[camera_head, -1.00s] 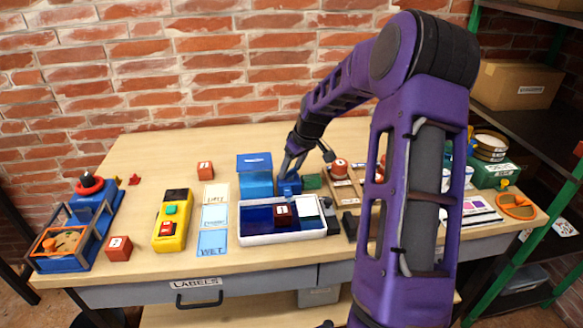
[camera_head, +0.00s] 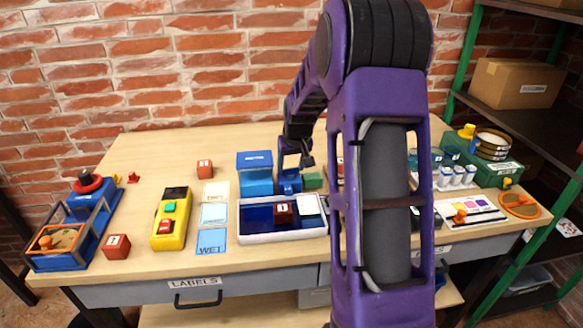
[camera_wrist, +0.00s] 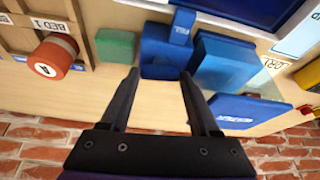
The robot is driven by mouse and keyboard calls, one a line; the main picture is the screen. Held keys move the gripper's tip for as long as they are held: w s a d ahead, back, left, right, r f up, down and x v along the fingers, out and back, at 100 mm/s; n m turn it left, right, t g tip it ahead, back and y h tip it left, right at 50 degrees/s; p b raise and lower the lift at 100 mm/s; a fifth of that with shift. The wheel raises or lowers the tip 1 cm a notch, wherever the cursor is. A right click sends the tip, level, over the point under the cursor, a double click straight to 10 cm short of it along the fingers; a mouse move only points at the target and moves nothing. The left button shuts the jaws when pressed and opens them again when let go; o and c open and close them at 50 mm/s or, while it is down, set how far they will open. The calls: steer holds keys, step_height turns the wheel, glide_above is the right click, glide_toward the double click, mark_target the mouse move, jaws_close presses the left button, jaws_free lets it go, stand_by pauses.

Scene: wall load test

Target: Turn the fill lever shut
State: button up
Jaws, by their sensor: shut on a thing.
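The fill lever (camera_wrist: 163,50) is a blue block-like piece with a small tag reading FILL (camera_wrist: 181,26). In the head view the blue lever part (camera_head: 289,182) sits just right of a blue tank (camera_head: 256,182). In the head view my gripper (camera_head: 294,162) is above the lever. The exact contact is hard to see, and the lever's turning angle cannot be read.
A white tray (camera_head: 262,239) with a dark red cube (camera_head: 283,213) stands in front of the lever. A green block (camera_head: 312,180) is close on the right. My arm hides the table's right middle.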

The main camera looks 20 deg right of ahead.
steer(key=shift+m, duration=0.6)
steer(key=o, duration=1.4)
steer(key=shift+c, duration=0.2)
